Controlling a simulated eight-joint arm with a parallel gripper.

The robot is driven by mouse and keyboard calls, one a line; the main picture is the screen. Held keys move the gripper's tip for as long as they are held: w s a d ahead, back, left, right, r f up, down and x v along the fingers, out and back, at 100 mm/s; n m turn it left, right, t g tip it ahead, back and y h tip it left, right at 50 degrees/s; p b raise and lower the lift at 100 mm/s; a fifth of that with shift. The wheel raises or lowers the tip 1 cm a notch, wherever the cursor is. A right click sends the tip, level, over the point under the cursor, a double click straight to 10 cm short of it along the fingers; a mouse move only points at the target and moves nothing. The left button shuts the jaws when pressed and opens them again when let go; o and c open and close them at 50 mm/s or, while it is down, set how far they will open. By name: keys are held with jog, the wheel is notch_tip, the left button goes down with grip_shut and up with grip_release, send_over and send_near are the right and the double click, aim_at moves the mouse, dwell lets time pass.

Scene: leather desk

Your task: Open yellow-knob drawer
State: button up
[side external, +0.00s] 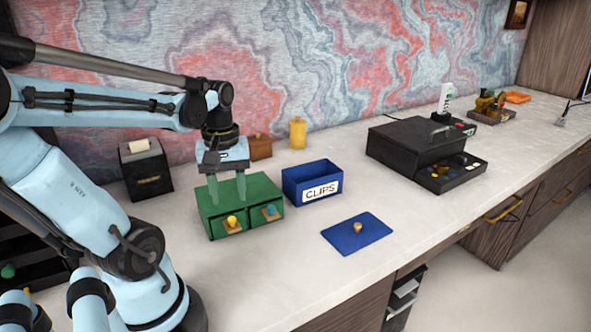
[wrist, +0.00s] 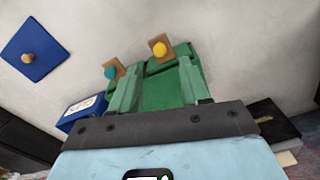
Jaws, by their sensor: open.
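A green two-drawer box (side external: 258,188) stands on the desk and also shows in the wrist view (wrist: 160,92). The yellow knob (side external: 232,221) is on its left drawer in the side view; this knob also shows in the wrist view (wrist: 159,49). A teal knob (side external: 269,210) is on the right drawer. Both drawers look shut. My gripper (side external: 228,201) points down over the box, above and behind the yellow knob, with its fingers apart and nothing between them. In the wrist view my gripper (wrist: 158,68) has the yellow knob just beyond its fingertips. Contact with the box cannot be told.
A blue CLIPS box (side external: 312,182) stands close to the green box's right. A blue lid with a knob (side external: 357,236) lies in front of it. A black box with an open tray (side external: 422,150) is farther right. The desk in front of the drawers is clear.

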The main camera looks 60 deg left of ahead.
aim_at(232, 218)
jog(key=shift+f, duration=2.95)
jog(key=shift+c, duration=0.3)
grip_shut()
